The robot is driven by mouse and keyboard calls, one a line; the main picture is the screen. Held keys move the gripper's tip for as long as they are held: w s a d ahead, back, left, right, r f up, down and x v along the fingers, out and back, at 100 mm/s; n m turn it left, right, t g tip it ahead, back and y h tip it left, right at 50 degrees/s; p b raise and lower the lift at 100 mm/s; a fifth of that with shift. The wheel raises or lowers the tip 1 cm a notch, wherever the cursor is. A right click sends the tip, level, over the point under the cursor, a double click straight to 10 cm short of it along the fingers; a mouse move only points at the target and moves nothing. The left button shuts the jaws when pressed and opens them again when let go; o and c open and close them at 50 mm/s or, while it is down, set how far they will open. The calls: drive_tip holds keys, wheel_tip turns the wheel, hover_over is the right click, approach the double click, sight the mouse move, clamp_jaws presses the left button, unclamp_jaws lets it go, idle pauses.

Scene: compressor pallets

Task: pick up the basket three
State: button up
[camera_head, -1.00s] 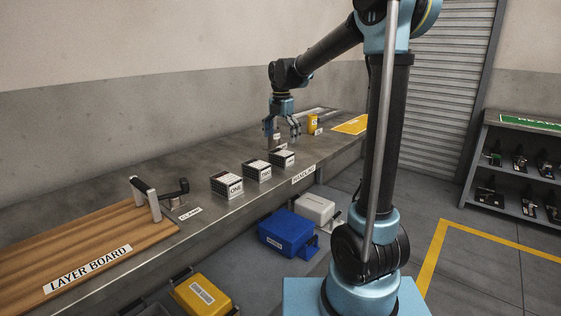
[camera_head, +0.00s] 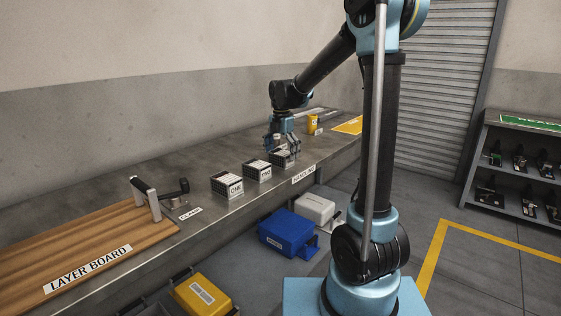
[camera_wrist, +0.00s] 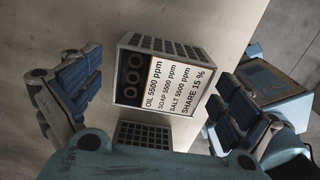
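Basket three (camera_head: 281,161), a small dark grid-walled box with a light top, is the farthest of the three baskets in a row on the bench. My gripper (camera_head: 284,150) points down over it, its fingers on either side and partly hiding it. In the wrist view the basket (camera_wrist: 160,43) shows a white card listing oil, soap, salt and share 15 %, beside dark round holes. The open fingers of my gripper (camera_wrist: 155,82) stand left and right of it, with a gap visible on the left. Contact on the right cannot be told.
Basket two (camera_head: 257,172) and basket one (camera_head: 227,187) stand close by, nearer the camera. A yellow cup-like thing (camera_head: 312,124) stands farther along the bench. A clamp (camera_head: 158,197) and the layer board (camera_head: 90,255) are at left. Blue (camera_head: 287,232) and yellow (camera_head: 200,295) bins sit below.

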drive_tip(key=c, duration=1.3)
drive_tip(key=shift+r, duration=0.15)
